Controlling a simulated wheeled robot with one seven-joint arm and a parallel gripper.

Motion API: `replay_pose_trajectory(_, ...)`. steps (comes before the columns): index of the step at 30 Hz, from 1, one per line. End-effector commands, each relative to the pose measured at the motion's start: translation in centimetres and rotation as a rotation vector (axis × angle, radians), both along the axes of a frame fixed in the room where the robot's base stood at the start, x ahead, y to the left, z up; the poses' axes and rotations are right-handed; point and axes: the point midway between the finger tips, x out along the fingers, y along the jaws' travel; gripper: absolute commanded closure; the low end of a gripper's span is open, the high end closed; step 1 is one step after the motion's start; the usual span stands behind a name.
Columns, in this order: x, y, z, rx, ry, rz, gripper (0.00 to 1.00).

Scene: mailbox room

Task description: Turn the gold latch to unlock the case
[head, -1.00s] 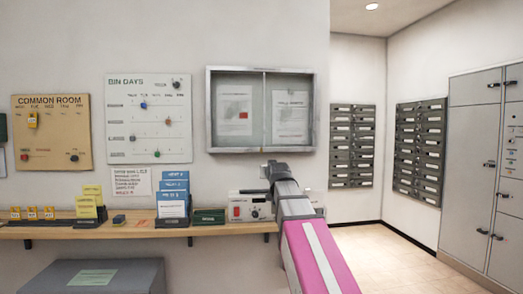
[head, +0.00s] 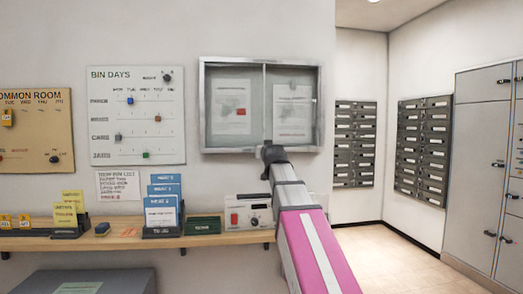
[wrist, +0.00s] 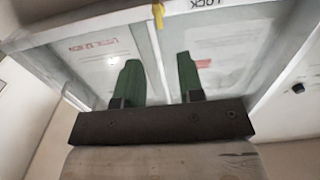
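The case (head: 203,105) is a grey-framed, two-pane glass cabinet on the wall in the head view. Its frame also crosses the wrist view (wrist: 95,22). The gold latch (wrist: 158,14) shows at the top middle of the wrist view, on the frame by the divider between the panes, cut off by the picture edge. I cannot make it out in the head view. My gripper (wrist: 158,60) has two green fingers, spread apart with nothing between them. The fingertips point towards the case and appear apart from the latch. In the head view my arm's dark end overlaps the case's lower edge.
Lettering reading "LOCK" (wrist: 208,3) is beside the latch. A wooden shelf (head: 110,242) below holds blue leaflets (head: 162,205), a green box (head: 203,225) and a white device (head: 250,212). Dark mailboxes (head: 423,150) and grey lockers (head: 475,170) stand right, beyond open floor.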

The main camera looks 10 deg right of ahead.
Motion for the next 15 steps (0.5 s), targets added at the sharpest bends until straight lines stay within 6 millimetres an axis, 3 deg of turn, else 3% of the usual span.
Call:
replay_pose_trajectory(9,5.9,0.0,0.1,0.000,0.001,0.000,0.65)
replay_pose_trajectory(15,8.4,0.0,0.1,0.000,0.001,0.000,0.65)
